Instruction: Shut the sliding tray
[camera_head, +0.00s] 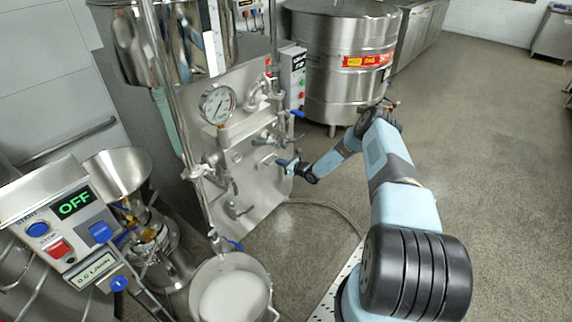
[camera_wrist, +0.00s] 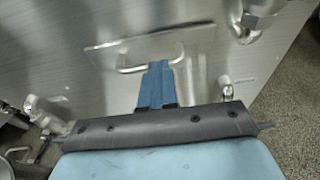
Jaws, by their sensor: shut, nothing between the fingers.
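The sliding tray is hard to tell apart from the upright steel panel (camera_head: 250,190) of the machine. In the wrist view a thin, shiny horizontal edge (camera_wrist: 125,42) crosses the panel, with a bent bar handle (camera_wrist: 128,69) just below it. I cannot tell whether the edge is the tray's, or how far the tray stands out. My gripper (camera_wrist: 157,66) is shut and empty, with its blue fingertips at the handle. Whether they touch it is unclear. In the head view my gripper (camera_head: 281,162) reaches the panel's right part from the right.
Pipes, valves and a round gauge (camera_head: 217,104) crowd the panel. A pot of white liquid (camera_head: 233,290) stands below it. A control box reading OFF (camera_head: 75,203) is at left, and a large steel vat (camera_head: 342,60) stands behind. The floor (camera_head: 480,150) at right is clear.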

